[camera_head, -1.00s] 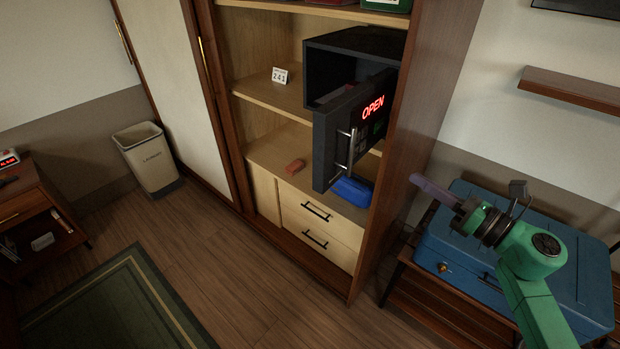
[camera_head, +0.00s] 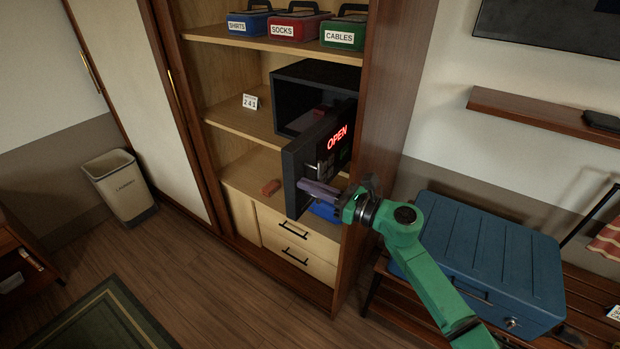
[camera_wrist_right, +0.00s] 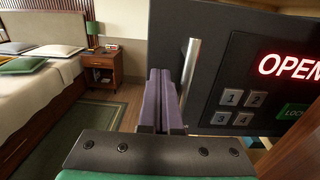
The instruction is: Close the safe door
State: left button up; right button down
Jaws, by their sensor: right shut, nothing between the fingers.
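The dark safe (camera_head: 316,84) sits on a wardrobe shelf with its door (camera_head: 296,172) swung open toward me. The door's panel shows a red OPEN sign (camera_head: 337,138), and it also shows in the right wrist view (camera_wrist_right: 290,66). A silver bar handle (camera_wrist_right: 190,68) stands upright on the door. My right gripper (camera_head: 303,186) is shut and empty in front of the door's lower part. In the right wrist view its purple fingers (camera_wrist_right: 160,88) are together just left of the handle; I cannot tell whether they touch it. My left gripper is not in view.
Labelled boxes (camera_head: 294,27) stand on the shelf above. An orange-brown block (camera_head: 270,187) and a blue object (camera_head: 325,210) lie below the safe. The wardrobe's right side panel (camera_head: 385,120) and a blue suitcase (camera_head: 480,255) on a rack are close to my right arm.

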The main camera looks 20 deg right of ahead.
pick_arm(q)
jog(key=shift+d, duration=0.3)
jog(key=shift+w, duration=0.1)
